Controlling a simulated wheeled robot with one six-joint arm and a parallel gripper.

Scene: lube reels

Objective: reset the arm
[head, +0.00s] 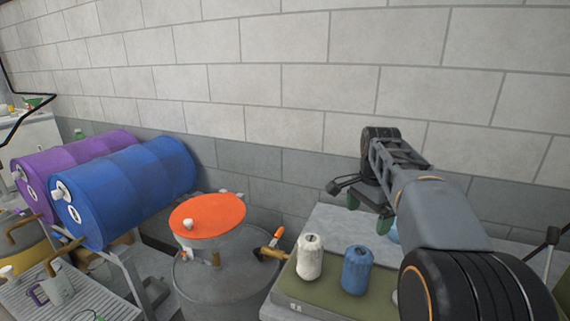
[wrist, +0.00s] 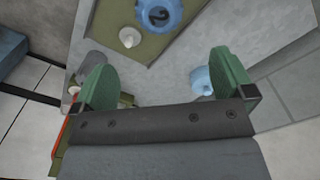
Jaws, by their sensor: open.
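My arm reaches out from the lower right of the head view. My gripper (head: 370,222) has green fingers and hangs above the grey worktop beside the wall. In the wrist view my gripper (wrist: 167,75) has its two green fingers spread wide, with nothing held between them. A light blue object (wrist: 203,80) lies below, close to the right finger in the picture. In the head view this object (head: 394,233) is mostly hidden behind my arm.
A white container (head: 309,258) and a blue container (head: 356,270) stand on a green mat (head: 318,295). A grey drum (head: 215,285) with an orange lid (head: 208,216) stands to the left. Blue (head: 125,195) and purple (head: 75,165) drums lie farther left. The wall is behind.

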